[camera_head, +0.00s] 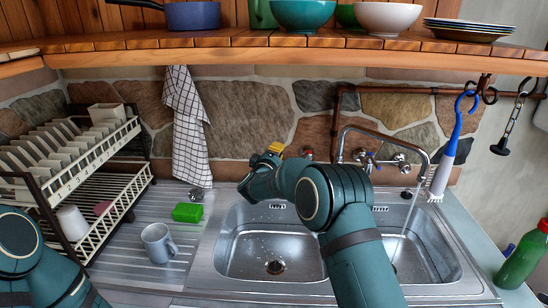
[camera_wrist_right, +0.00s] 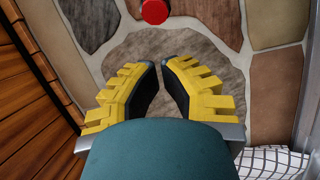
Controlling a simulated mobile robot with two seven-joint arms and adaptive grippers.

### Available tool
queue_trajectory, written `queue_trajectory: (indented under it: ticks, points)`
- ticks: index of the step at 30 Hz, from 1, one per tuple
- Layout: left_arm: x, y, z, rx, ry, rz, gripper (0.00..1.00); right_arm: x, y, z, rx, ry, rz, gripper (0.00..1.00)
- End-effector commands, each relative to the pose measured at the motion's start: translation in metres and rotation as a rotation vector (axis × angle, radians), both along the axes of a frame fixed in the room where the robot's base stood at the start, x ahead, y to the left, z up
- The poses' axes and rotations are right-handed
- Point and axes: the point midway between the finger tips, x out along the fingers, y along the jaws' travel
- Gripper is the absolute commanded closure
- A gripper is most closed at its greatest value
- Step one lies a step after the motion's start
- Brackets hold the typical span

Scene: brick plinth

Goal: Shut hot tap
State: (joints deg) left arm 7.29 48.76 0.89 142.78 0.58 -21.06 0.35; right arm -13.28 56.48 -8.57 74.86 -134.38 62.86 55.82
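The red end (camera_wrist_right: 154,11) also shows at the top of the right wrist view, beyond my fingertips. My right gripper (camera_head: 275,149) is left of the red knob, apart from it. Its yellow, black-padded fingers (camera_wrist_right: 160,64) are nearly together at the tips, with a thin gap and nothing held. A tap with a blue mark (camera_head: 370,155) sits right of the red one. Water appears to run from the spout. My left gripper is out of view.
A wooden shelf (camera_head: 270,42) with bowls and plates overhangs the wall. A dish rack (camera_head: 75,150), checked towel (camera_head: 188,125), green sponge (camera_head: 187,212) and grey mug (camera_head: 158,243) are on the left. A brush (camera_head: 452,145) hangs on the right. The double sink (camera_head: 270,255) lies below.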

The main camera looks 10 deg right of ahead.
Motion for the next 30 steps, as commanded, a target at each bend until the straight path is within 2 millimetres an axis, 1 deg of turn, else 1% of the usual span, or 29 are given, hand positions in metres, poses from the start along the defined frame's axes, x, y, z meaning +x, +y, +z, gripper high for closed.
queue_trajectory:
  ticks: [2, 9, 15, 30]
  points:
    - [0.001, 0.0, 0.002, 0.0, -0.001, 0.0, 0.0, 0.007, -0.006, 0.001, -0.001, 0.0, -0.002, 1.0]
    - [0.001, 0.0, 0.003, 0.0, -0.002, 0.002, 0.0, -0.012, -0.018, -0.003, -0.001, 0.001, 0.0, 1.0]
    - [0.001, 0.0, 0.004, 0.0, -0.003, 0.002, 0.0, -0.023, -0.026, -0.006, -0.001, 0.001, 0.0, 1.0]
    - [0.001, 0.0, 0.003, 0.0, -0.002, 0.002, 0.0, -0.026, -0.028, -0.007, 0.0, 0.0, 0.0, 1.0]
